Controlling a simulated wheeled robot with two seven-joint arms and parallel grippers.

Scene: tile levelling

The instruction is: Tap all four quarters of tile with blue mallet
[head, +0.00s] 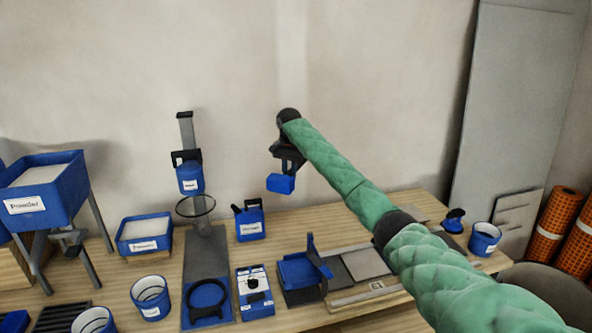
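My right arm reaches in from the lower right, and its dark gripper (287,162) is raised in front of the wall. It seems shut on the blue mallet (281,184), whose block-shaped blue head hangs just below the fingers, well above the bench. The handle is mostly hidden by the gripper. A flat grey square (365,264), which looks like the tile, lies on the bench to the lower right of the mallet, apart from it. My forearm passes close to its right side. My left gripper is not in view.
A blue angled fixture (303,269) stands left of the grey square. A labelled blue box (249,222), a blue tray (145,234) and a stand with a blue cup (189,178) are farther left. A blue bucket (485,238) stands at the right of the wooden bench (340,232).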

